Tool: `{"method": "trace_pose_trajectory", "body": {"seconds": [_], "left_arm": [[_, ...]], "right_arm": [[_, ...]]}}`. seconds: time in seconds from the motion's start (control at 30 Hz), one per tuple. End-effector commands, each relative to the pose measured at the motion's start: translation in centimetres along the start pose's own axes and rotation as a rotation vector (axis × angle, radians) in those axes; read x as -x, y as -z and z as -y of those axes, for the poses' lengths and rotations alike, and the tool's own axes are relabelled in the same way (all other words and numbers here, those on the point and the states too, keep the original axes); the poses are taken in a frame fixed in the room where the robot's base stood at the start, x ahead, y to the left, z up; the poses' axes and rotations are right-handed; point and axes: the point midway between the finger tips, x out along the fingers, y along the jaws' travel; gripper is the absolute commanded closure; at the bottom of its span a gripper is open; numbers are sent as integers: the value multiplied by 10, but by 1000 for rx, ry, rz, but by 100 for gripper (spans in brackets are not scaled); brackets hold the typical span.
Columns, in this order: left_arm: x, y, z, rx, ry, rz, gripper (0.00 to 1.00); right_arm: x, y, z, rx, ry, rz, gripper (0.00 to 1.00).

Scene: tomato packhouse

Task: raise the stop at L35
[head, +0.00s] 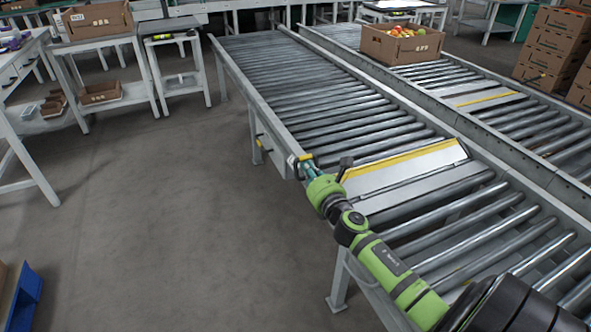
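A stop plate (408,172) with a yellow stripe along its far edge lies across the rollers of the nearer conveyor. My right arm reaches in from the bottom right. Its gripper (304,162) is at the conveyor's left side rail, by the plate's left end, close to a small yellow-and-white marking there. The fingers are small and partly hidden by the wrist, so their opening and any grip do not show. A dark knob (346,162) shows just right of the wrist. No L35 lettering is readable. My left gripper is out of view.
A second conveyor (440,75) runs alongside on the right, with a box of produce (402,44) and a similar yellow-striped plate (487,99). Stacked boxes (552,50) stand at the far right. A blue pallet (24,300) is at bottom left. The floor left of the conveyor is clear.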

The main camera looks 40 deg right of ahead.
Motion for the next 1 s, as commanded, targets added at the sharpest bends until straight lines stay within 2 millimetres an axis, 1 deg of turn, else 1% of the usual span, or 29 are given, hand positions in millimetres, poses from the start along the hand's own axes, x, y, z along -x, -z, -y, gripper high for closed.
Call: {"method": "trace_pose_trajectory", "body": {"seconds": [0.03, 0.17, 0.2, 0.3, 0.4, 0.6, 0.7, 1.0], "left_arm": [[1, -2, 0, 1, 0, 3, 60], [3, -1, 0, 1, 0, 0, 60], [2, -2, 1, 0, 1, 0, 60], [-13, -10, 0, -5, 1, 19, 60], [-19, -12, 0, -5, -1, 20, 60], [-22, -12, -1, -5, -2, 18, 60], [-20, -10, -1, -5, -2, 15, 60], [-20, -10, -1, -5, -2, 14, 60]], "right_arm": [[2, -6, 2, 4, -1, 9, 100], [11, -10, 5, 4, -2, 7, 100], [15, -11, 6, 3, -2, 6, 100], [27, -12, 6, 2, -1, 4, 100], [40, -12, 7, 1, 0, 2, 100], [64, -7, 7, -1, 1, 0, 100], [69, -6, 7, 0, 1, 1, 100], [69, -6, 7, 0, 1, -1, 100]]}}
